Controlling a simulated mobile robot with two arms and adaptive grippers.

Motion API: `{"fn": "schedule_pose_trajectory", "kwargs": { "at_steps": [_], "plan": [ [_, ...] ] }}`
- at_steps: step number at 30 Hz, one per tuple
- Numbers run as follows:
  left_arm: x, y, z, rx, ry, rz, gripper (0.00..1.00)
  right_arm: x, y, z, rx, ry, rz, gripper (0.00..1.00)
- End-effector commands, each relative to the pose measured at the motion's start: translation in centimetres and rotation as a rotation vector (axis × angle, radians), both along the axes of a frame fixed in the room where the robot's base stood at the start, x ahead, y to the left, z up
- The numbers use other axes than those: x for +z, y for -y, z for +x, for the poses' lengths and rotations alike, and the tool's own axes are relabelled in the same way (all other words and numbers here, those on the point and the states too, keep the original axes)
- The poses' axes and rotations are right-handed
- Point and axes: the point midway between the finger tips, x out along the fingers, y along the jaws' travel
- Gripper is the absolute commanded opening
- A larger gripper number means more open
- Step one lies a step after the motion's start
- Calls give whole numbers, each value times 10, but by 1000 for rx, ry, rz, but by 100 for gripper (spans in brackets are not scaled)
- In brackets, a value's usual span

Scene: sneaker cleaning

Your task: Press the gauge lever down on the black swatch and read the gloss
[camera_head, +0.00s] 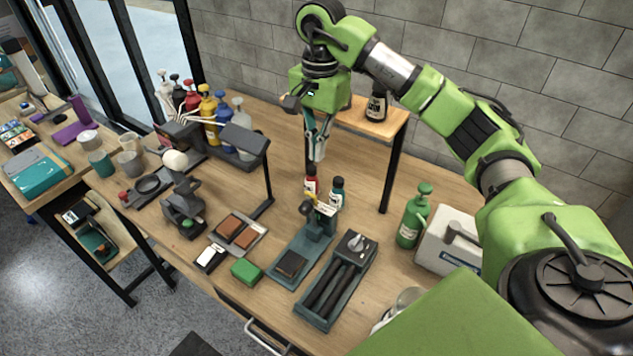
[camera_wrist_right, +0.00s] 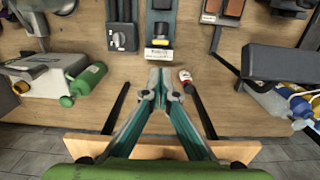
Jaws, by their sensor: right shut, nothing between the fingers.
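The gauge (camera_head: 318,225) stands on the bench as a dark green press with a flat base, a short post and a pale label on its back. Its label and dark top also show in the wrist view (camera_wrist_right: 158,53). A dark square pad (camera_head: 290,264), perhaps the black swatch, lies on the front of its base. I cannot make out the lever's exact position or any reading. My right gripper (camera_head: 317,153) points down, shut and empty, above and behind the gauge, apart from it. Its fingertips meet in the wrist view (camera_wrist_right: 160,78). My left gripper is not in view.
Red-capped (camera_head: 311,181) and teal (camera_head: 337,191) small bottles stand behind the gauge. A raised wooden shelf (camera_head: 372,122) is behind the gripper. A roller unit (camera_head: 338,283) is right of the gauge; a tray of brown pads (camera_head: 259,245) and a green block (camera_head: 246,271) are left.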

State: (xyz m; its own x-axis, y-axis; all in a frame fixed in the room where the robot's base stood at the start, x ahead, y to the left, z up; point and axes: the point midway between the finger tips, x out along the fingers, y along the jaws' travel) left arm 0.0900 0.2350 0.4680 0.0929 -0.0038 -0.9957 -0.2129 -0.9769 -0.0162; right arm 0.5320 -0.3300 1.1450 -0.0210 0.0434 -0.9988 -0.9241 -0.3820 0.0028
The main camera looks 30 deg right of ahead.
Motion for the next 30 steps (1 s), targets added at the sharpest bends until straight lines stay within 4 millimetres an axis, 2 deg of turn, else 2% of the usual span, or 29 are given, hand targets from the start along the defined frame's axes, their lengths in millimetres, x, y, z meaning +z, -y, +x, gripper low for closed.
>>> {"fn": "schedule_pose_trajectory", "kwargs": {
  "at_steps": [8, 11, 24, 30],
  "plan": [
    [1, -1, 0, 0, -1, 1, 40, -2, -1, 0, 0, 0, 2, 0],
    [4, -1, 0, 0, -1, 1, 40, -8, -1, 0, 0, -1, 3, 0],
    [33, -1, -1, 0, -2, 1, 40, -80, -5, -2, 0, -2, 5, 0],
    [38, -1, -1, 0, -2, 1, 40, -98, -6, -2, 1, -1, 4, 0]
  ]
}}
